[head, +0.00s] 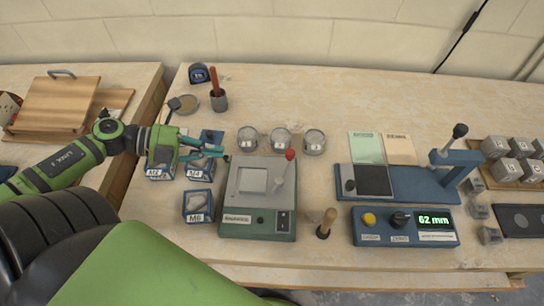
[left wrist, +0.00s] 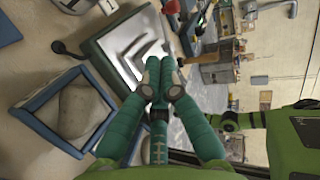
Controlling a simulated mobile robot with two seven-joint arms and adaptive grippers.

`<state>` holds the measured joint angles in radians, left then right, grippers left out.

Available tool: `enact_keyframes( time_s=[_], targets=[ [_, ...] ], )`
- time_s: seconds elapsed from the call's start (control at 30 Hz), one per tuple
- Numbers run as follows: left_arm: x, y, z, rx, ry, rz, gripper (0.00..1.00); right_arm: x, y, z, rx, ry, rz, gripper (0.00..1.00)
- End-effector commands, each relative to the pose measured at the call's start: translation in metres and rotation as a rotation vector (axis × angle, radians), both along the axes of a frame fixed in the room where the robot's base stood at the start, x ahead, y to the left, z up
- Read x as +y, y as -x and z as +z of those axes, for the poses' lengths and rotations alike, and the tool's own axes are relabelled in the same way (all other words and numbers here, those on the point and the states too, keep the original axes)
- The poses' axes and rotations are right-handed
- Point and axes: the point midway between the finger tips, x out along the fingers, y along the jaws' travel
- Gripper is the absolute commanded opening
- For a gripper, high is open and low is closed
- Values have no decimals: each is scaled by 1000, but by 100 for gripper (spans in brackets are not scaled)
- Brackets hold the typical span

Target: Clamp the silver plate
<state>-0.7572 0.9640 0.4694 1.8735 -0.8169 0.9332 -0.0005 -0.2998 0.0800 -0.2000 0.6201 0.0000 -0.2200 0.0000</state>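A grey clamping device (head: 233,208) with a dark green base stands on the bench. My left gripper (head: 222,151) is left of the device, above the blue bins, and apart from the plate. In the left wrist view its green fingers (left wrist: 160,68) meet at the tips with nothing seen between them. The device's silver top (left wrist: 128,40) shows beyond them, partly covered by the fingers. My right gripper is not in view.
Blue bins, including one marked M6 (head: 198,206), stand below and left of the gripper. Glass jars (head: 281,140) stand behind the device. A wooden-handled tool (head: 326,223) and a blue control box (head: 405,227) reading 62 mm are to its right. The bench's front strip is mostly clear.

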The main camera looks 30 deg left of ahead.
Motion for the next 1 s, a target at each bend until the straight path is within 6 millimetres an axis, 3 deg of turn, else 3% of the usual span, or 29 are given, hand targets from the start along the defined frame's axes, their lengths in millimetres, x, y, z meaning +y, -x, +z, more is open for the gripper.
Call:
enact_keyframes(
  time_s=[0.37, 1.0],
  targets=[
    [-5, -4, -1, -1, 0, -1, 0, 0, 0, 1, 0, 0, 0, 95],
    [-83, -59, -30, -4, 3, 1, 0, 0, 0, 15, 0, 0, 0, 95]
  ],
)
